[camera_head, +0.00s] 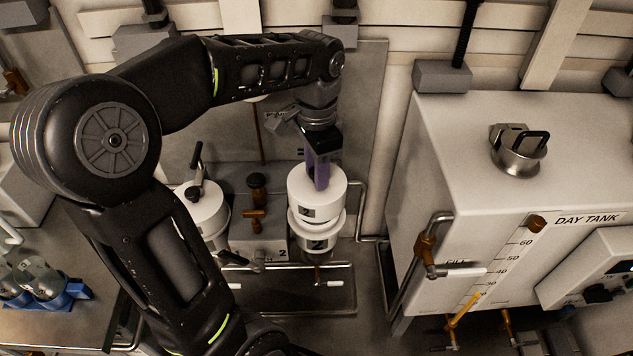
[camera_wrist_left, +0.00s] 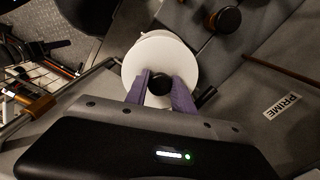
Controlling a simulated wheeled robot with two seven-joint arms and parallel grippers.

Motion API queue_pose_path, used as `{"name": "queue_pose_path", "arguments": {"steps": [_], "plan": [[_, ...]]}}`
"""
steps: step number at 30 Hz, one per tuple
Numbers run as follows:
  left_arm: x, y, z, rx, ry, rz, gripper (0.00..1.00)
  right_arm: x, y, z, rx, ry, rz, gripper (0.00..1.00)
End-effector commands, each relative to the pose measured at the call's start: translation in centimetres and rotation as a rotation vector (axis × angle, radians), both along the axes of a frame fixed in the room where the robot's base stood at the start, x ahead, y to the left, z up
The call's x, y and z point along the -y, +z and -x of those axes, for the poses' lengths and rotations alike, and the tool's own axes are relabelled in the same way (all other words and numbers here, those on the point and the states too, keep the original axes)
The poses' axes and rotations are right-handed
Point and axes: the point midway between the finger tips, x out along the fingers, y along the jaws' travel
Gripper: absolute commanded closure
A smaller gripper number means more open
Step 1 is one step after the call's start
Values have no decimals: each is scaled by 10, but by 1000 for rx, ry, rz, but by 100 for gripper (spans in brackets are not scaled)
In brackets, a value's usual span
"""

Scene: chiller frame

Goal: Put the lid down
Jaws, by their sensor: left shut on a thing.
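The lid (camera_head: 317,189) is a round white cap with a dark label on its side. It sits directly above a white canister marked 2 (camera_head: 317,240), and I cannot tell whether it rests on it or is held just over it. My left gripper (camera_head: 319,178) points down at the lid, its purple fingers closed on the lid's dark knob. In the left wrist view the white lid disc (camera_wrist_left: 159,55) lies under the fingers, with the black knob (camera_wrist_left: 159,82) between them. My right gripper is not in view.
A second white canister (camera_head: 203,210) with a black handle stands to the left. The large white day tank (camera_head: 540,190) with a metal cap is at the right. Pipes and a metal tray (camera_head: 290,297) lie below.

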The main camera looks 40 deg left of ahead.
Motion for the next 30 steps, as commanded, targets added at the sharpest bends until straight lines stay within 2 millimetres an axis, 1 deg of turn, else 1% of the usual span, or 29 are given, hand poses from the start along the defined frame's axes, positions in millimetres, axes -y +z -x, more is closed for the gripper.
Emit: {"name": "queue_pose_path", "arguments": {"steps": [4,9,12,20,30], "plan": [[0,-4,0,-1,0,0,100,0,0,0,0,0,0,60],[0,-27,1,-3,0,1,100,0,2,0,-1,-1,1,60],[1,-37,0,0,-1,1,100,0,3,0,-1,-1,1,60],[0,-38,0,1,-1,0,100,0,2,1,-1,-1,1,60],[0,-49,0,1,0,0,100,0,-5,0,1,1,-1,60]]}}
